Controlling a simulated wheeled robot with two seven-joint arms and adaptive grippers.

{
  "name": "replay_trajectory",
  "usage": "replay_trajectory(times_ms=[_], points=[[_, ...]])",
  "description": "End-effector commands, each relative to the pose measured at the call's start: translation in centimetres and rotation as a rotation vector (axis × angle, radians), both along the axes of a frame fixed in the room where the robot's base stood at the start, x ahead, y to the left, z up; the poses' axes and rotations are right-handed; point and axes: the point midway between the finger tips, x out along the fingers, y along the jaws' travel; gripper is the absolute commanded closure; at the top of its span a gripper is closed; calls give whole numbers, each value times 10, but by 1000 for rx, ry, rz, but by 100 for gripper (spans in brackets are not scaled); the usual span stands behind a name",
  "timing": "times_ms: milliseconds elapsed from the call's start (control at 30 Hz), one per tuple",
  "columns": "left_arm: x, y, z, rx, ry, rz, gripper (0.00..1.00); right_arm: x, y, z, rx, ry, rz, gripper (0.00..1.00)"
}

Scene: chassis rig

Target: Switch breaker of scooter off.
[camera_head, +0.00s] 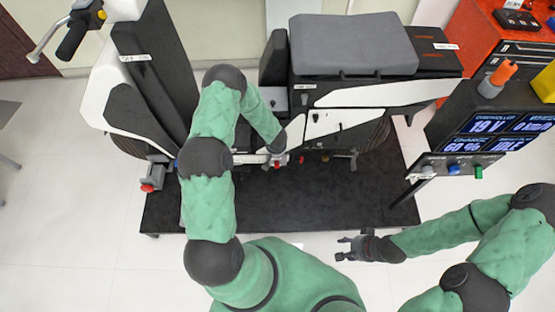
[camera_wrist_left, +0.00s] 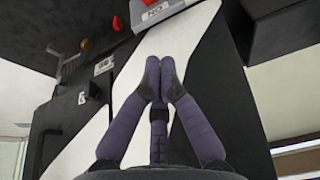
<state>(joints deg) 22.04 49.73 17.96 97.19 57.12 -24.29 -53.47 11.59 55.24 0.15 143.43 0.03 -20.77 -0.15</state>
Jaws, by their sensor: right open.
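The scooter (camera_head: 370,93) stands on a black platform, with a white and black side panel. In the left wrist view a grey box (camera_wrist_left: 150,12) carries an ON label seen upside down, with a red part (camera_wrist_left: 139,22) at its edge; it looks like the breaker. Its lever position is unclear. My left gripper (camera_wrist_left: 159,75) has its fingertips together, with nothing seen between them, pointing at the white panel below the box. I cannot tell whether it touches. My right gripper (camera_head: 350,247) is open and empty, off the platform's front edge.
A display console (camera_head: 490,125) with buttons stands at the right, and a red tool cabinet (camera_head: 500,45) behind it. The platform (camera_head: 360,205) has bare room in front of the scooter.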

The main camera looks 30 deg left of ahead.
Motion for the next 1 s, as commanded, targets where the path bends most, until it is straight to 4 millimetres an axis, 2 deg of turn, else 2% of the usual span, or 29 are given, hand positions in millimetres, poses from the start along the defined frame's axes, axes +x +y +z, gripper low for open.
replay_trajectory(times_ms=[167, 667, 800, 1000], points=[[4, 2, -16, -1, 1, 0, 100, 0, 0, -7, 0, 0, 0, 54], [29, 18, -101, -1, 1, 0, 100, 0, 0, -42, 0, -1, 0, 54], [20, 12, -118, -1, 2, -2, 100, 0, 0, -52, 0, -1, 0, 54], [15, 9, -128, 0, 0, -1, 100, 0, 0, -57, 0, -1, 0, 54]])
